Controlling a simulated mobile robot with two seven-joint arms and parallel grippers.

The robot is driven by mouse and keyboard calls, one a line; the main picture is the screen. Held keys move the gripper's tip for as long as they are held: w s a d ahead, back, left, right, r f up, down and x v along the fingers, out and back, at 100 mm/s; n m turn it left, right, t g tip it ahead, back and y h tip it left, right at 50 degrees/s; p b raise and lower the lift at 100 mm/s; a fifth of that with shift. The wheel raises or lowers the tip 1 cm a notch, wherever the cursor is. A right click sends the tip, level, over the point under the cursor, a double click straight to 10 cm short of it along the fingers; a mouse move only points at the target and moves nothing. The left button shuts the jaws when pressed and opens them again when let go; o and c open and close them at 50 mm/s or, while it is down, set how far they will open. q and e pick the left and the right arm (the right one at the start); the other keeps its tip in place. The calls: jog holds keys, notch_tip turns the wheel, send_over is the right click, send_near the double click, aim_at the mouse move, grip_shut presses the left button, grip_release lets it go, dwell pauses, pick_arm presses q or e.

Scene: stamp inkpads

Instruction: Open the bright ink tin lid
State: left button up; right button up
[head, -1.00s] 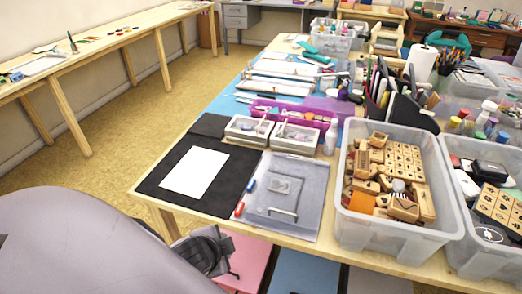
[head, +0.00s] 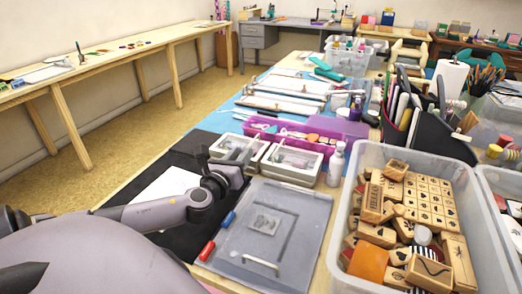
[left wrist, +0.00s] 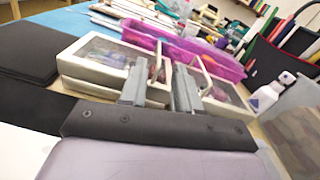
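Two white tins with clear lids and thin upright handles stand side by side: the left tin (head: 227,144) and the right tin (head: 291,164). Both lids look shut. I cannot tell which is the bright ink tin. The left wrist view shows the left tin (left wrist: 77,84) with colored contents under its lid, and the right tin (left wrist: 232,107). My left gripper (head: 236,165) is just in front of the tins, by the gap between them. Its two grey fingers (left wrist: 160,85) are apart, with a tin handle beyond them; contact is unclear. My right gripper is not in view.
A purple tray (head: 270,128) lies behind the tins and a white bottle (head: 336,165) stands right of them. A clear bin of wooden stamps (head: 350,165) is at right. A black mat (head: 125,190) lies left.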

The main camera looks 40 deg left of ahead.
aim_at(251, 143)
pick_arm(q)
jog(key=shift+b+x, duration=0.3)
jog(key=shift+x, duration=3.3)
jog(key=shift+f, duration=0.2)
grip_shut()
jog(key=shift+d, duration=0.25)
